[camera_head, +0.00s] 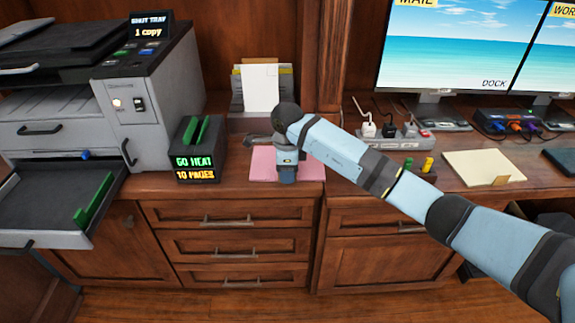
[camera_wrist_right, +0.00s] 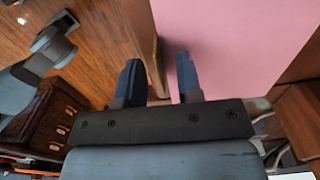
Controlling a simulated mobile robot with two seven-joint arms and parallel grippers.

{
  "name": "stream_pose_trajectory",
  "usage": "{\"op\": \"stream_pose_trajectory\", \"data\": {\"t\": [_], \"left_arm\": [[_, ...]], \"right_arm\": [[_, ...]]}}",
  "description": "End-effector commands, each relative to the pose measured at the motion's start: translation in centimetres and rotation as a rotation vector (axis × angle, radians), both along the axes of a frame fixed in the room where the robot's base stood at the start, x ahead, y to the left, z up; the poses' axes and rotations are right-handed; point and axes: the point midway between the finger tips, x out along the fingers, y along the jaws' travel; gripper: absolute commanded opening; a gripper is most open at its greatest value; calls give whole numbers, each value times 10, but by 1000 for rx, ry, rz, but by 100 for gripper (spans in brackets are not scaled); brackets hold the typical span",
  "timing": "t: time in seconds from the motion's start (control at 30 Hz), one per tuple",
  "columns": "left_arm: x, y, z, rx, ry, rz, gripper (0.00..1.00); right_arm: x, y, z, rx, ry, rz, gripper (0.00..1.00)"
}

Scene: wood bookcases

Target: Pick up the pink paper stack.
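The pink paper stack (camera_head: 264,165) lies flat on the wood counter, right of the black box with the lit sign. My right gripper (camera_head: 287,178) points down at its front right part and covers some of it. In the right wrist view the pink paper (camera_wrist_right: 235,40) fills the upper right. There the right gripper's fingers (camera_wrist_right: 158,82) stand apart with a gap between them. One finger shows against the paper and the other beyond its edge. Nothing is visibly gripped, and I cannot tell whether a finger touches the paper. My left gripper is not in view.
A printer (camera_head: 140,100) with an open tray stands at the left, with the black sign box (camera_head: 200,150) beside it. A paper holder (camera_head: 262,88) stands behind the stack. A power strip (camera_head: 400,138) and a cream paper stack (camera_head: 484,167) lie to the right. Drawers are below.

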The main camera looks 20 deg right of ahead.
Motion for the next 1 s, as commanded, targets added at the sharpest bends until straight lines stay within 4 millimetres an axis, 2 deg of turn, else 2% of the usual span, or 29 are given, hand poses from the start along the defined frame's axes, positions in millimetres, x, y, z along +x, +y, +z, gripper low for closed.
{"op": "stream_pose_trajectory", "data": {"t": [0.1,0.3,0.33,0.47,0.83,1.0], "left_arm": [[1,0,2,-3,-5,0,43],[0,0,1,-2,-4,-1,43],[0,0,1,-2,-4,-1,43],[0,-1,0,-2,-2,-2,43],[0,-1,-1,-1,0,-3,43],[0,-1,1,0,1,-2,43]], "right_arm": [[0,0,-8,1,-3,0,33],[0,0,-9,0,-2,0,33],[0,0,-9,0,-2,0,31],[0,0,-8,0,-2,0,1],[0,0,-7,0,-2,0,0],[1,0,2,0,-4,0,0]]}}
